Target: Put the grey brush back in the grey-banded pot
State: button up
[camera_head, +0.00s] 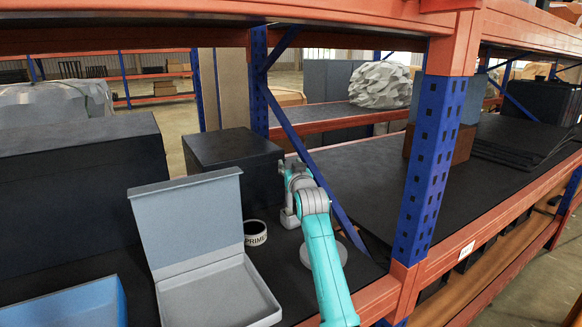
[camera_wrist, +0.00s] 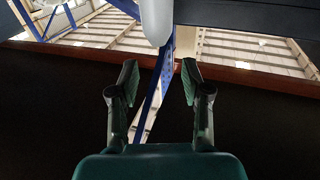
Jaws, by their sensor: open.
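I cannot make out the grey brush or the grey-banded pot for certain in either view. In the wrist view my gripper (camera_wrist: 160,82) is open, with its two dark fingers apart and nothing held between the pads. A pale grey rounded shape (camera_wrist: 156,22) shows just beyond the fingertips at the top; I cannot tell what it is. In the head view my teal arm reaches over the dark shelf, and its grey wrist end is beside the black box. The fingers are not clear there. A round grey thing (camera_head: 342,254) lies partly hidden behind my arm.
An open grey box (camera_head: 215,299) with its lid raised stands left of my arm. A black box (camera_head: 230,150) is behind, and a blue tray (camera_head: 70,306) at lower left. A blue rack post (camera_head: 428,165) stands right of my arm.

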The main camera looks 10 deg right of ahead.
jog(key=shift+r, duration=0.4)
jog(key=shift+s+r, duration=0.15)
jog(key=shift+s, duration=0.1)
jog(key=s, duration=1.1)
jog(key=shift+s, duration=0.3)
jog(key=shift+f, duration=0.2)
